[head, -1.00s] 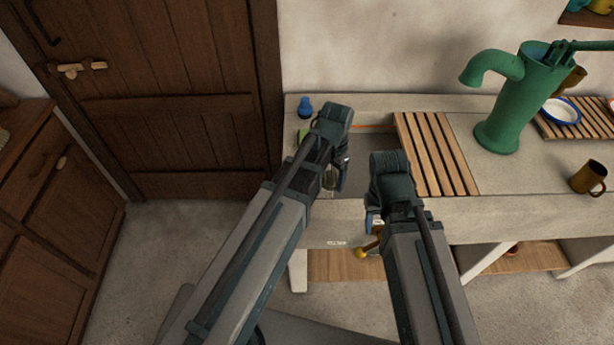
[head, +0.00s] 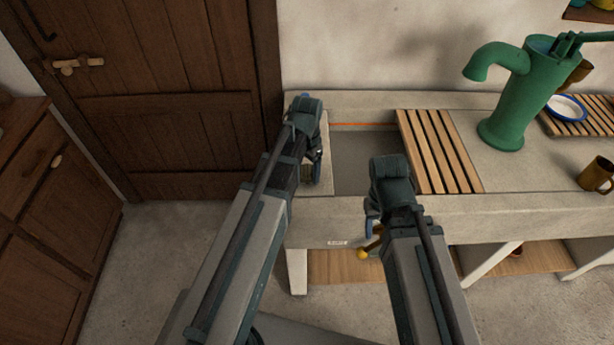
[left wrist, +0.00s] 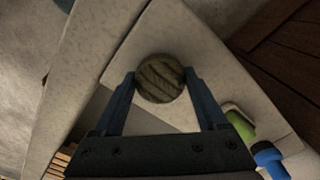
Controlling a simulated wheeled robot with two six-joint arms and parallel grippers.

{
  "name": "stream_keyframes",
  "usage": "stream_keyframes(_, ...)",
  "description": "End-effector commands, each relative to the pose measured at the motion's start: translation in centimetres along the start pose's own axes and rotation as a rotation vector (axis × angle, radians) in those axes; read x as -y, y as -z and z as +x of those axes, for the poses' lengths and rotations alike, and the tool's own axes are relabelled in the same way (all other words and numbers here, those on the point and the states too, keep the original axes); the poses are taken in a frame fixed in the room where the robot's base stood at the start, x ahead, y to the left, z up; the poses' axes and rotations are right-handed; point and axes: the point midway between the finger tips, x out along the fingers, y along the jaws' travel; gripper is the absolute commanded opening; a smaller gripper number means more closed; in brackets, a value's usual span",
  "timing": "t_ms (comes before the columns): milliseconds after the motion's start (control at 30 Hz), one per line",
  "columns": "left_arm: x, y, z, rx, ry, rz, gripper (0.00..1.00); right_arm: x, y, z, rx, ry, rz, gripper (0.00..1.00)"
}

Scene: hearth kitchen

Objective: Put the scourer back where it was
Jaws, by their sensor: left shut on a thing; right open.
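The scourer (left wrist: 160,78) is a round, ridged, olive-brown pad. My left gripper (left wrist: 160,84) is shut on it, with one finger on each side. In the head view the left gripper (head: 312,172) is over the pale stone ledge left of the sink basin, and the scourer (head: 307,174) shows only partly under it. I cannot tell whether the scourer touches the stone. My right gripper (head: 371,222) is open and empty in front of the sink's front edge; its arm hides much of it.
A green block (left wrist: 239,124) and a blue object (left wrist: 269,158) are near the left gripper on the ledge. The sink basin (head: 364,160) lies to the right, then a slatted wooden rack (head: 440,150), a green pump (head: 505,100) and a brown mug (head: 594,176).

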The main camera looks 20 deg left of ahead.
Motion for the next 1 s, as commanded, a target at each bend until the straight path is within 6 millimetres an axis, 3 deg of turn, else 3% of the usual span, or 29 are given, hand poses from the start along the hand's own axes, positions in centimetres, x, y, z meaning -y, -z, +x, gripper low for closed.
stream_keyframes(33, -0.01, 0.00, 0.80, 0.000, 0.000, 0.000, 0.23, 0.08, 0.05, 0.79, 0.000, 0.000, 0.000, 0.50)
stream_keyframes(433, -0.02, 0.00, 0.96, 0.000, 0.000, 0.000, 0.23, 0.09, 0.06, 0.95, 0.000, 0.000, 0.000, 0.50)
stream_keyframes(467, -0.02, 0.00, 0.93, 0.000, 0.000, 0.000, 0.77, 0.09, 0.05, 0.93, 0.000, 0.000, 0.000, 0.50)
stream_keyframes(600, -0.02, 0.00, 0.81, 0.000, 0.000, 0.000, 1.00, 0.08, 0.05, 0.81, 0.000, 0.000, 0.000, 0.50)
stream_keyframes(1000, -0.01, 0.00, 0.29, 0.000, 0.000, 0.000, 1.00, 0.03, 0.02, 0.29, 0.000, 0.000, 0.000, 0.50)
